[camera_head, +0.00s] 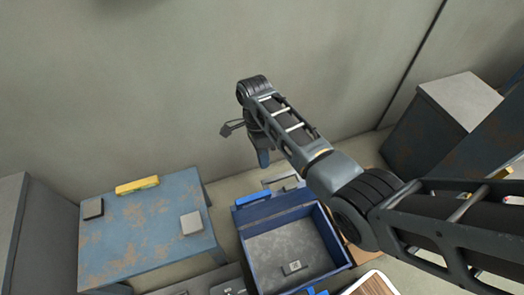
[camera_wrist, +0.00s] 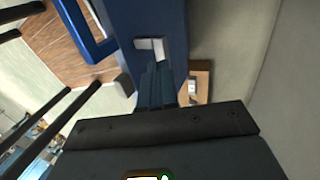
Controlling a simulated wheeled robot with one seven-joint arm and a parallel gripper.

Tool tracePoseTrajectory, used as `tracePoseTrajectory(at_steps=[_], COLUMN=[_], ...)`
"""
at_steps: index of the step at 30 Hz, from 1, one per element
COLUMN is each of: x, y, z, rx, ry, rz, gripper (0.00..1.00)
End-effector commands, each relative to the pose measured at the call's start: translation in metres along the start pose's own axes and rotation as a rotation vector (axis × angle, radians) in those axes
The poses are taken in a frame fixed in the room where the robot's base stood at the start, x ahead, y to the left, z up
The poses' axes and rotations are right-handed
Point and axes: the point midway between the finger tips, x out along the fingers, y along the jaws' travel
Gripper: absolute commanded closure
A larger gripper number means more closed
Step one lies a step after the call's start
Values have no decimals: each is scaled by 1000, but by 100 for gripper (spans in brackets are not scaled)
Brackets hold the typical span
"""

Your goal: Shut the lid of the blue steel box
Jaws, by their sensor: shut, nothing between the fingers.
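The blue steel box (camera_head: 334,240) stands open at the lower middle of the head view, its grey floor showing. Its blue lid (camera_head: 272,208) stands raised along the far edge, seen steeply from above, so its exact angle is hard to tell. In the wrist view a blue panel (camera_wrist: 162,17), which looks like the lid, carries a pale bracket-like handle (camera_wrist: 150,46). My gripper (camera_head: 264,164) is above and behind the lid, fingers pointing down. In the wrist view its shut fingers (camera_wrist: 155,72) are just by the handle; I cannot tell if they touch. It holds nothing.
A small grey piece (camera_head: 294,268) lies in the box. At left a worn blue table (camera_head: 140,242) bears a yellow block (camera_head: 137,185), a dark block (camera_head: 93,208) and a grey block (camera_head: 191,223). A wall stands close behind my gripper. A grey cabinet (camera_head: 460,98) is at right.

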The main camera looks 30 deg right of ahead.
Motion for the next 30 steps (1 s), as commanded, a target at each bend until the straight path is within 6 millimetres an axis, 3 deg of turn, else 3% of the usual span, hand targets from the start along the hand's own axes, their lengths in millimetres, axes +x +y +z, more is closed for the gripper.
tracePoseTrajectory(at_steps=[7, 16, 30], x=[52, 62, 64], y=[0, 32, 36], z=[0, 0, 0], rx=[1, 1, 0], ry=[-1, 0, 0], rz=[3, 0, -1], gripper=[100, 100, 100])
